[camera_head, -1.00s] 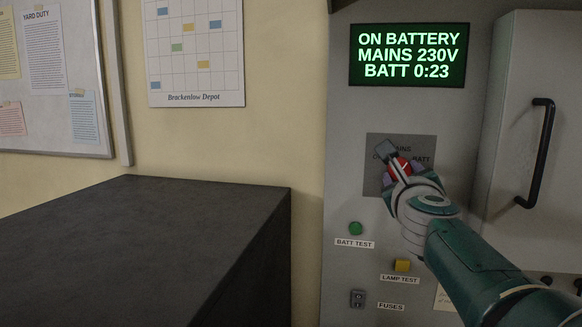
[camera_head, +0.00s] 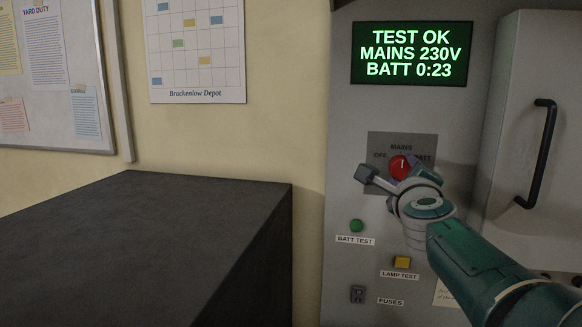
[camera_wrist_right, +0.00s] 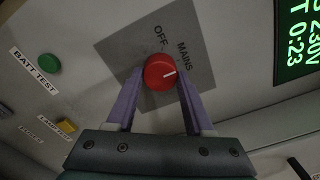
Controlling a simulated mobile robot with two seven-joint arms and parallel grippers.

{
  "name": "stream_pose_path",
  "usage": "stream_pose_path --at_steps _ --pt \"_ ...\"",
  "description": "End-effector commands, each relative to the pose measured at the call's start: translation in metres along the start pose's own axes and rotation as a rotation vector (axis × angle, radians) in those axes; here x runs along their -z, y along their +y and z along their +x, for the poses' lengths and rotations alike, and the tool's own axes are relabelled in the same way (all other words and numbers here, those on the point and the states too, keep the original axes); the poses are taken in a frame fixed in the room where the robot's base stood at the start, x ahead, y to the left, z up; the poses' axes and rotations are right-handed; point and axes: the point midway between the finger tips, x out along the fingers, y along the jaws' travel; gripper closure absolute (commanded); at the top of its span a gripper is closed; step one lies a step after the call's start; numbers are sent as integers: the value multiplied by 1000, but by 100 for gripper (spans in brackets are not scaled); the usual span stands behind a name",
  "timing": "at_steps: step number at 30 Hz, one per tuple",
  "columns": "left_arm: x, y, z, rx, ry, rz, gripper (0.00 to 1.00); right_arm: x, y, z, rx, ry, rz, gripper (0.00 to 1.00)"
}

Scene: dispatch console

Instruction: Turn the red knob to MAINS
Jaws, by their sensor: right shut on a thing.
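The red knob (camera_head: 399,166) sits on a grey plate (camera_head: 375,141) marked OFF, MAINS and BATT on the cabinet front. In the right wrist view, the red knob (camera_wrist_right: 158,73) stands between the two purple fingers of my right gripper (camera_wrist_right: 160,80), which is shut on it. Its white mark points roughly towards the MAINS label (camera_wrist_right: 184,54); BATT is hidden there. In the head view my right gripper (camera_head: 401,172) covers the knob's lower part. The green display (camera_head: 412,53) reads TEST OK, MAINS 230V, BATT 0:23. My left gripper is not in view.
Below the plate are a green BATT TEST button (camera_head: 355,226), a yellow LAMP TEST button (camera_head: 402,262) and a fuse fitting (camera_head: 357,294). A door with a black handle (camera_head: 541,155) is at the right. A dark box-like surface (camera_head: 160,235) fills the lower left.

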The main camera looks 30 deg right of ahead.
Motion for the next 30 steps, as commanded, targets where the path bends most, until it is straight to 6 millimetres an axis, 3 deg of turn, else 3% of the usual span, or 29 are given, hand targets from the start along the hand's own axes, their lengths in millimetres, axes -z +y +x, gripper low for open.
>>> stream_pose_path --at_steps 10,11,18,26,30 --pt "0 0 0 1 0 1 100 1 2 0 -5 0 -3 100" --pt "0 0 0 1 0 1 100 1 2 0 -5 0 -2 45" --pt "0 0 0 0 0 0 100 1 1 0 -3 0 -2 18" --pt "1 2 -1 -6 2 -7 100 0 0 -1 -2 0 -1 18" --pt "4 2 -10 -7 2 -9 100 -1 -1 -12 -3 0 -4 18"
